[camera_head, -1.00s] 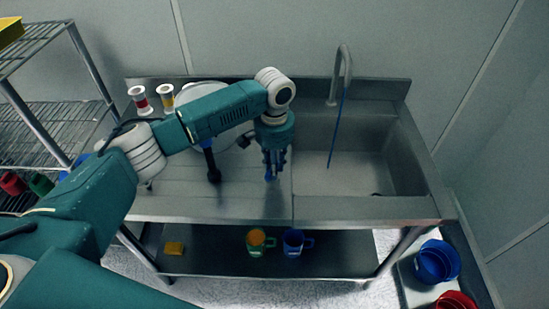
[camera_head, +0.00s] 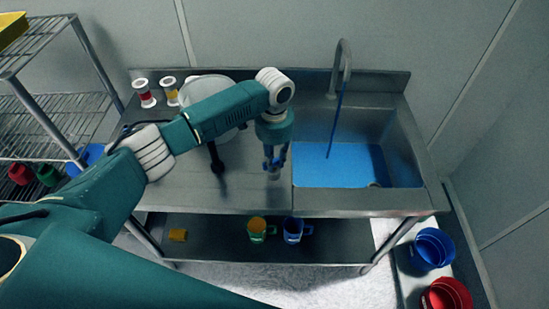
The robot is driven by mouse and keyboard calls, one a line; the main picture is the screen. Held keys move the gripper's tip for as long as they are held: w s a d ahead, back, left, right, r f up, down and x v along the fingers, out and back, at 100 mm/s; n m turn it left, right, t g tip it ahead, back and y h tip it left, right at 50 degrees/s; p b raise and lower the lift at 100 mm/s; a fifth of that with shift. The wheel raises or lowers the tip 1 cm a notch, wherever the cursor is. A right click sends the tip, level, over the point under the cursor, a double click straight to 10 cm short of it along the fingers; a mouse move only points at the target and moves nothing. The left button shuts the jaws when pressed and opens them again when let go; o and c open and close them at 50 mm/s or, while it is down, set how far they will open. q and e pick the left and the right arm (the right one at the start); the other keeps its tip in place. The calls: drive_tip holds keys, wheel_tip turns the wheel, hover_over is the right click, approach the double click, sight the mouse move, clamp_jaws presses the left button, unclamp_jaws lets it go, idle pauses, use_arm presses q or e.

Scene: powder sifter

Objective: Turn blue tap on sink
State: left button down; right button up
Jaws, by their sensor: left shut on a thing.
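The steel sink (camera_head: 400,199) stands against the back wall, its basin on the right. The curved faucet (camera_head: 346,58) rises behind the basin, and a thin blue stream (camera_head: 334,122) falls from it. Blue liquid (camera_head: 340,166) covers the basin floor. My left gripper (camera_head: 273,165) points down at the counter just left of the basin. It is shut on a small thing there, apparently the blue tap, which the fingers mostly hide. My right gripper is not in view.
Two spools (camera_head: 143,92) and a white round dish (camera_head: 205,87) are at the back left of the counter. Green (camera_head: 257,231) and blue (camera_head: 293,231) mugs sit on the lower shelf. A wire rack (camera_head: 40,120) stands left; blue (camera_head: 431,249) and red (camera_head: 447,295) containers are at lower right.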

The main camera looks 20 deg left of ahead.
sight(274, 161)
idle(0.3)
use_arm(q)
drive_tip(key=c, duration=1.5)
unclamp_jaws()
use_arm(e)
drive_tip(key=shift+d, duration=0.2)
use_arm(q)
drive_tip(key=shift+r, duration=0.15)
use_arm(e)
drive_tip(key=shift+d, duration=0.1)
use_arm(q)
wheel_tip(274, 161, up, 12)
drive_tip(key=shift+f, duration=0.1)
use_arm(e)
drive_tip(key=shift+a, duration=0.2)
